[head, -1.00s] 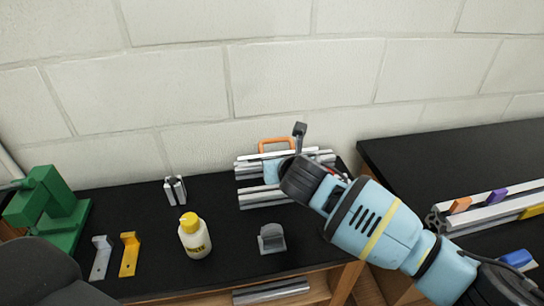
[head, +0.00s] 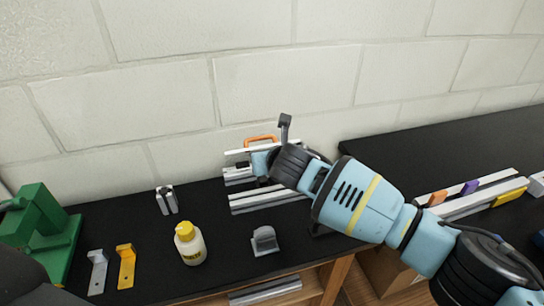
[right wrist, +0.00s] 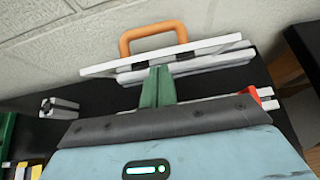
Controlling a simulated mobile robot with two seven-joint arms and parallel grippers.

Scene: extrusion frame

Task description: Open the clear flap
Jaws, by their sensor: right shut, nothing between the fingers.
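The extrusion frame (head: 270,198) stands at the back of the black bench, against the wall. Its silver bars and orange handle (head: 262,139) show in the head view. In the right wrist view the orange handle (right wrist: 152,34) rises behind the upper white bar (right wrist: 205,49). The clear flap itself is hard to make out. My right gripper (right wrist: 158,74) has its green fingers together and empty, with tips just in front of the upper bar, below the handle; contact cannot be told. In the head view my right wrist covers part of the frame. My left gripper is out of view.
A yellow-capped bottle (head: 190,244), a grey bracket block (head: 265,240), a small silver extrusion (head: 166,200), grey and yellow brackets (head: 126,266) and a green machine (head: 45,232) stand left and front. Another bench with rails (head: 480,196) is at right.

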